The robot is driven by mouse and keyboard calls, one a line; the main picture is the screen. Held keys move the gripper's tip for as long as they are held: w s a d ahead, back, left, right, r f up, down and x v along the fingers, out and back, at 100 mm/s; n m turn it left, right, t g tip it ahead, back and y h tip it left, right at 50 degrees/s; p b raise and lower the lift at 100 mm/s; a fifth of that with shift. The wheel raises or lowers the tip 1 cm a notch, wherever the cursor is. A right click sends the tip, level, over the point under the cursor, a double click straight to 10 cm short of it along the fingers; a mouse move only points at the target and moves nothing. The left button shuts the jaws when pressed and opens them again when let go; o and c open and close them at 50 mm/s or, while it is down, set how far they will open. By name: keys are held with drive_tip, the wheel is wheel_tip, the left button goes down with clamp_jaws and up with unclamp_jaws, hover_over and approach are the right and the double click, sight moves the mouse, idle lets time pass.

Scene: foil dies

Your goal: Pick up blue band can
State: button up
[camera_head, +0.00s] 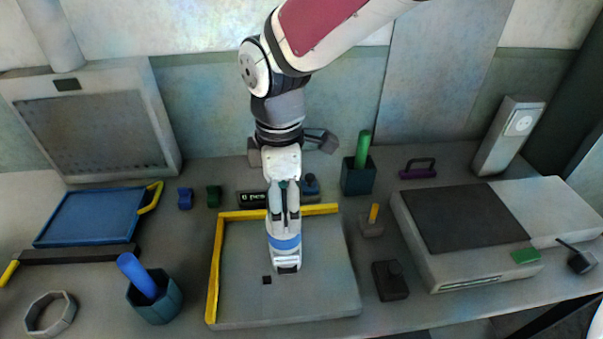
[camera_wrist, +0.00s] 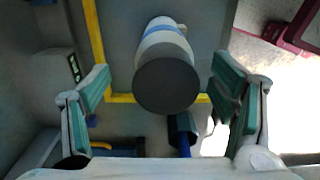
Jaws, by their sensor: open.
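The blue band can (camera_head: 286,243) is pale with a blue stripe and stands over the grey tray-like board at the table's middle front. In the wrist view the can (camera_wrist: 165,84) shows a dark round end facing the camera, with its blue band beyond. My gripper (camera_head: 284,213) is just above and behind the can in the head view. In the wrist view my gripper (camera_wrist: 162,72) is open, with one green-padded finger on each side of the can and gaps between. The fingers partly cover the can's upper part in the head view.
The grey board (camera_head: 325,285) has yellow strips (camera_head: 215,265) along its left and back edges. A teal cup (camera_head: 154,303) with a blue rod stands left, and a dark block (camera_head: 389,281) stands right. A grey machine (camera_head: 470,240) fills the right side.

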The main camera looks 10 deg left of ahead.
sight(285, 241)
drive_tip(key=f, duration=0.5)
drive_tip(key=shift+s+a+f+p, duration=0.1)
drive_tip(key=shift+s+f+p, duration=0.1)
drive_tip(key=shift+s+p, duration=0.1)
drive_tip(key=shift+c, duration=0.3)
clamp_jaws()
